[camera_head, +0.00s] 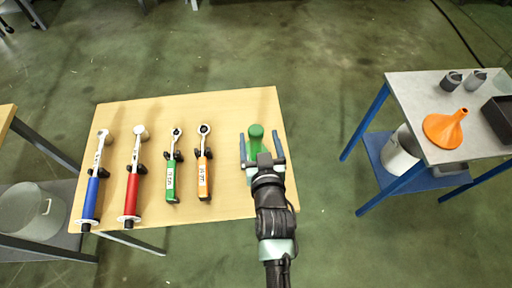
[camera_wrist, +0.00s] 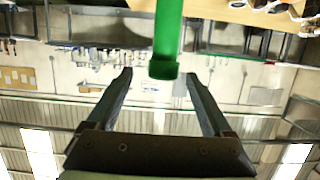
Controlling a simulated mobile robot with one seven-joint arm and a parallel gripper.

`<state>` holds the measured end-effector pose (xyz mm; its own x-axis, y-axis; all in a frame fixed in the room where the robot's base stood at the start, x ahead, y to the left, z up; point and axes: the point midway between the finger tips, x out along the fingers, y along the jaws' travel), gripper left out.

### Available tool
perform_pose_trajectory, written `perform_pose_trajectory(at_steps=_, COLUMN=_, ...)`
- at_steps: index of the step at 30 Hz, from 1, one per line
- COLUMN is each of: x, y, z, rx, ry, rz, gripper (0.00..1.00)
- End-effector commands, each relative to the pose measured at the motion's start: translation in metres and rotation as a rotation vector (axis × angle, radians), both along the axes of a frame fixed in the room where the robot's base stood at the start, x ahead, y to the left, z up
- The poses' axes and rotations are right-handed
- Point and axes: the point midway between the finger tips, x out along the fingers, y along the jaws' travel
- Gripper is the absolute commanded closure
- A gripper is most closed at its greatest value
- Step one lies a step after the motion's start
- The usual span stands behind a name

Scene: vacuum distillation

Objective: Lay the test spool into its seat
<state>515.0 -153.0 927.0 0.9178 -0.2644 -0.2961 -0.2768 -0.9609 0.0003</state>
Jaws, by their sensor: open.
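A green part with a round end, seemingly the test spool (camera_head: 255,132), is at the right end of the wooden table. In the wrist view a green cylinder with a flanged end (camera_wrist: 166,45) reaches in from the top edge. My gripper (camera_head: 259,135) is open, with one finger on each side of the green part in the head view. In the wrist view the flanged end lies between the lines of the two fingers (camera_wrist: 158,74), with a gap on both sides. I cannot tell its depth between them. I cannot make out the seat; my gripper and arm hide part of that table area.
On the wooden table (camera_head: 225,118) lie blue (camera_head: 91,198), red (camera_head: 131,194), green (camera_head: 171,182) and orange (camera_head: 203,178) handled wrenches in black holders. A separate bench (camera_head: 415,92) at right holds an orange funnel (camera_head: 445,128) and a black tray (camera_head: 499,118). Open floor separates them.

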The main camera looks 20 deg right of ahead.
Motion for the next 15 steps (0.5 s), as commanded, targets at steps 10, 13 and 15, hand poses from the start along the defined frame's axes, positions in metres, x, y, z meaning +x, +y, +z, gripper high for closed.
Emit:
perform_pose_trajectory(at_steps=10, x=0.023, y=-0.005, z=-0.004, rx=0.001, ry=-0.001, rz=0.000, gripper=0.15)
perform_pose_trajectory(at_steps=13, x=0.036, y=-0.007, z=-0.007, rx=0.001, ry=0.000, rz=0.001, gripper=0.15)
perform_pose_trajectory(at_steps=15, x=0.044, y=-0.008, z=-0.009, rx=-0.001, ry=-0.001, rz=0.000, gripper=0.15)
